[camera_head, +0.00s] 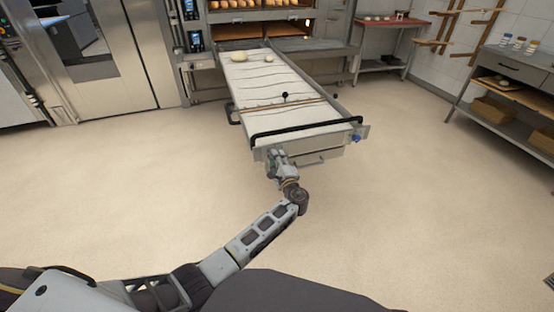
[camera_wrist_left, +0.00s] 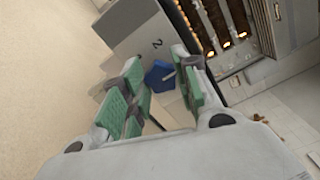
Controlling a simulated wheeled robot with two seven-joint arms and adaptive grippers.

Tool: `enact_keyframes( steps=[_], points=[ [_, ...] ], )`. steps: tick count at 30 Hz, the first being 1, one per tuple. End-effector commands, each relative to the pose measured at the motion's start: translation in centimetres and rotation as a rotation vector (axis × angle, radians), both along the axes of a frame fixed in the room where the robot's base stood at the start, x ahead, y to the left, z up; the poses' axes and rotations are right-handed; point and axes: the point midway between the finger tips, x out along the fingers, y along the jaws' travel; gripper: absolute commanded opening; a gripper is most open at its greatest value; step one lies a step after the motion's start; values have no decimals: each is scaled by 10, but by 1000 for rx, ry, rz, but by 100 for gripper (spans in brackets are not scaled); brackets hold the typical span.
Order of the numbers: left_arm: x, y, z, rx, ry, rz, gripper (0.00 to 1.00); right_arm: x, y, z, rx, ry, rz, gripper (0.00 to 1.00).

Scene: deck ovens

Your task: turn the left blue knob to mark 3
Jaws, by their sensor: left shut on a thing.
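The left blue knob (camera_wrist_left: 157,77) sits on the grey end panel (camera_wrist_left: 140,38) of the loader in the left wrist view. A light pointer line shows on its face, and a "2" is printed on the panel near it. My left gripper (camera_head: 275,158) is at the left corner of the loader's near end in the head view, where it hides this knob. A second blue knob (camera_head: 357,138) shows at the right corner. My right gripper is not in view.
The loader's pale belt (camera_head: 262,82) runs back to the deck oven (camera_head: 263,27), with dough pieces (camera_head: 240,57) at its far end. A black handle bar (camera_head: 305,127) crosses its near end. A shelved table (camera_head: 500,95) stands at right. The floor around is clear.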

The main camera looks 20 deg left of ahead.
Motion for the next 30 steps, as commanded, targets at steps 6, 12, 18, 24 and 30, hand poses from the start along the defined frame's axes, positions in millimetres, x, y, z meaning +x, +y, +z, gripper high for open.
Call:
enact_keyframes(
  steps=[6, 12, 18, 24, 30],
  points=[
    [0, 0, 0, -1, 0, -1, 49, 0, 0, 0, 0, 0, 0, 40],
    [0, 0, 0, -1, 0, -1, 55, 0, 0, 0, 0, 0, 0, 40],
    [-1, -1, 0, -1, 0, -1, 55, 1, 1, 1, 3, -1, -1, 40],
    [-7, -5, -1, -2, 1, -2, 55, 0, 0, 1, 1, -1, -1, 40],
    [-23, -16, -1, -3, 0, -2, 55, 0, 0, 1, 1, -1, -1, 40]
  ],
)
